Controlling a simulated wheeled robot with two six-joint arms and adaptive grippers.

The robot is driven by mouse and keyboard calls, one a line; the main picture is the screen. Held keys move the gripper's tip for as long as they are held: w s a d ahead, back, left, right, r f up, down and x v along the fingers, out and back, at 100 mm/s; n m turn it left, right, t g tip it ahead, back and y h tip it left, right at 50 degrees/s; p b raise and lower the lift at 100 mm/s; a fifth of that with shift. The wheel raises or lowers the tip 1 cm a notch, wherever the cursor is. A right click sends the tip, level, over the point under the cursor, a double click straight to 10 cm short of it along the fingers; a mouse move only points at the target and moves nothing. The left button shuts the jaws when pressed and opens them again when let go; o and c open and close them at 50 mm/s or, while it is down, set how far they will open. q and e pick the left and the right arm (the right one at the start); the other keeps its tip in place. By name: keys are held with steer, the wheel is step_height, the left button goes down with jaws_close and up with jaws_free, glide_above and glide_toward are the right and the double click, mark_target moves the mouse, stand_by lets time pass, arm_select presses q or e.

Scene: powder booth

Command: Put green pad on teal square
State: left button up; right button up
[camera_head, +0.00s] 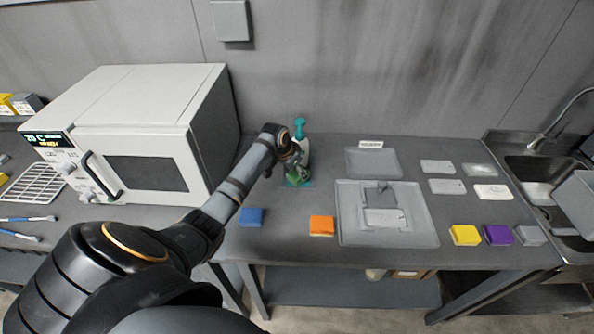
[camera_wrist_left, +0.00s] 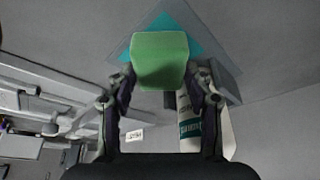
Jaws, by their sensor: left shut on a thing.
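My left gripper (camera_head: 294,166) is shut on the green pad (camera_wrist_left: 160,61), which sits between its two fingers in the left wrist view. In the head view the gripper points down at the back of the table, left of the middle. The teal square (camera_wrist_left: 186,28) shows behind the pad in the left wrist view, partly hidden by it. In the head view only an edge of the teal square (camera_head: 304,184) shows under the gripper. I cannot tell whether the pad touches the square. My right gripper is not in view.
A spray bottle (camera_head: 302,146) with a teal top stands close behind the gripper. A blue pad (camera_head: 252,217) and an orange pad (camera_head: 321,226) lie nearer the front. A grey tray (camera_head: 425,232) lies to the right, and a white oven (camera_head: 150,125) stands to the left.

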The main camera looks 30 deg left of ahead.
arm_select(q)
steer(key=o, duration=1.1)
steer(key=b+v, duration=0.1)
steer(key=v, duration=1.1)
steer(key=shift+r, duration=0.15)
